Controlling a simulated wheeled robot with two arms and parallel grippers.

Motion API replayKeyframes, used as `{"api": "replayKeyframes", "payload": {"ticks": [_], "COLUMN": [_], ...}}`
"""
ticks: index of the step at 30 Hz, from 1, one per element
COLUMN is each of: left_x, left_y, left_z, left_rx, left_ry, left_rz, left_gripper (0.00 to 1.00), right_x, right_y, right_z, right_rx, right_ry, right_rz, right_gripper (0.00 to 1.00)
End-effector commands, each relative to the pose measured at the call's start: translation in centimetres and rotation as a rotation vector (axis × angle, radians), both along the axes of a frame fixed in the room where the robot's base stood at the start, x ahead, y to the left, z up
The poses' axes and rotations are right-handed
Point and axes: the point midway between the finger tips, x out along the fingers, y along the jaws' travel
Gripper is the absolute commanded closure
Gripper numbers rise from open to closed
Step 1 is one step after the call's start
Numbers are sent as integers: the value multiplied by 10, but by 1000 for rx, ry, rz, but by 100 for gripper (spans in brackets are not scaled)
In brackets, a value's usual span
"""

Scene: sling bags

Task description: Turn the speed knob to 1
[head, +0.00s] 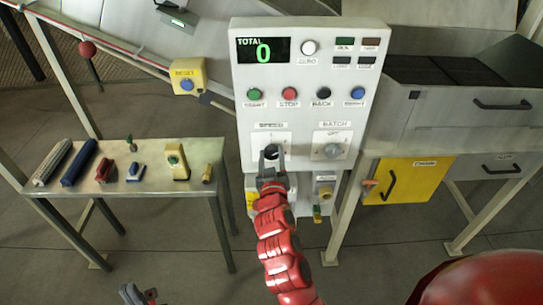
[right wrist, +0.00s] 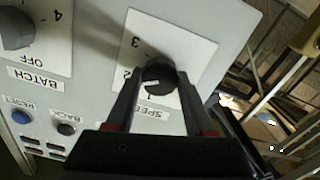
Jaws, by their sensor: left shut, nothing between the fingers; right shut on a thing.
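The dark round speed knob (right wrist: 160,75) sits on a white dial plate marked SPEED, with numerals 1, 2 and 3 visible around it in the right wrist view. My right gripper (right wrist: 152,82) is shut on this knob, one finger on each side. A small light mark shows on the knob's face, but I cannot tell surely which numeral it points at. In the head view my right gripper (head: 271,153) covers most of the speed dial on the white control panel (head: 245,100). My left gripper (head: 133,293) is low at the bottom left, shut and empty, away from the panel.
The batch knob (head: 332,150) is just right of the speed dial, and it shows in the right wrist view (right wrist: 14,28). A row of coloured buttons (head: 289,94) is above. The display (head: 263,51) reads 0. A tool table (head: 110,190) stands left; a yellow door (head: 410,180) is right.

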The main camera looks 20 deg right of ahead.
Motion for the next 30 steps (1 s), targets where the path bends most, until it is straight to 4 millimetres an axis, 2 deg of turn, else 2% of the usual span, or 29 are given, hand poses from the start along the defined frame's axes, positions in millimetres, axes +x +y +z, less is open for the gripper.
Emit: {"api": "replayKeyframes", "payload": {"ticks": [8, 14, 30], "left_x": [0, 0, 0], "left_y": [0, 0, 0], "left_z": [-3, -9, -25], "left_rx": [0, 0, 0], "left_ry": [0, 0, 0], "left_rz": [0, 0, 0], "left_gripper": [100, 100, 100], "right_x": [0, 0, 0], "right_y": [1, 1, 2], "right_z": [-1, -2, -2], "right_rx": [-29, -122, -590], "right_ry": [8, 36, 169], "right_rz": [1, 2, 1], "right_gripper": [100, 100, 100]}}
